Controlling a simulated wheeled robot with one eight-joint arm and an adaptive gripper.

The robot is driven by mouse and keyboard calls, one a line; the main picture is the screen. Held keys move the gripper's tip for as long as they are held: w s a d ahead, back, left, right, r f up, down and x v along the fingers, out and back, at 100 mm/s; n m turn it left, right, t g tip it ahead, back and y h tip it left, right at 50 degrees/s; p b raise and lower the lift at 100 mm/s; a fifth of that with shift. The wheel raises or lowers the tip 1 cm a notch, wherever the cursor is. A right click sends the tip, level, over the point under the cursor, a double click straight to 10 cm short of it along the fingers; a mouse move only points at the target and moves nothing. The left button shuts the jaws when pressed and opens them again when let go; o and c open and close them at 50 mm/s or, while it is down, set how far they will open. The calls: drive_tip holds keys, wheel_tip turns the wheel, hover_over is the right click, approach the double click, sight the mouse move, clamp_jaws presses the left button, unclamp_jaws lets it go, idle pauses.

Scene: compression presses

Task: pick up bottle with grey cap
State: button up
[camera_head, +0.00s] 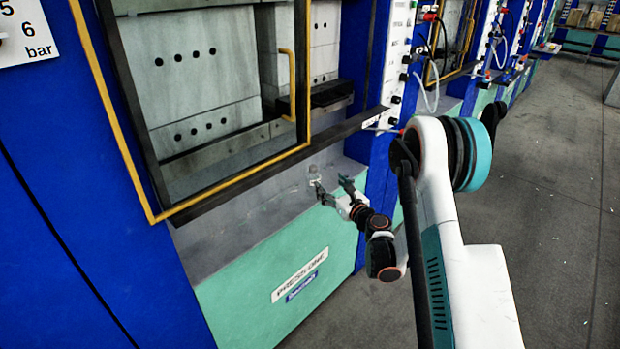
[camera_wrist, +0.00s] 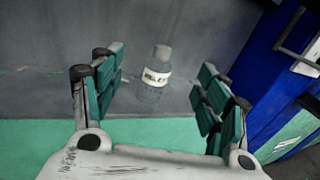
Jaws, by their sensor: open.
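The bottle with grey cap (camera_wrist: 156,77) stands on a grey ledge in front of the press. It is clear, with a white label around it, and its cap is grey. The bottle appears a little beyond the fingertips, apart from both. In the head view my gripper (camera_head: 331,184) reaches over the ledge from the right, close to the bottle.
The press has a yellow-edged door frame (camera_head: 188,211) above and behind the ledge (camera_head: 240,225). A blue column (camera_head: 379,172) with switches and cables stands to the right. Open grey floor (camera_head: 545,200) lies at the right.

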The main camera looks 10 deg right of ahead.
sight(315, 173)
drive_tip(key=shift+m, duration=0.5)
drive_tip(key=x, duration=0.3)
drive_tip(key=b+x, duration=0.1)
drive_tip(key=x, duration=0.2)
drive_tip(key=f+b+x, duration=0.1)
drive_tip(key=x, duration=0.2)
drive_tip(key=shift+d, duration=0.35)
drive_tip(key=w+b, duration=0.1)
drive_tip(key=w+f, duration=0.1)
drive_tip(key=w, duration=0.1)
drive_tip(key=w+a+b, duration=0.1)
drive_tip(key=shift+w+a+f+b, duration=0.15)
drive_tip(key=shift+w+b, duration=0.1)
drive_tip(key=shift+b, duration=0.05)
drive_tip(key=shift+w+a, duration=0.1)
drive_tip(key=shift+w, duration=0.25)
drive_tip(key=c, duration=1.2)
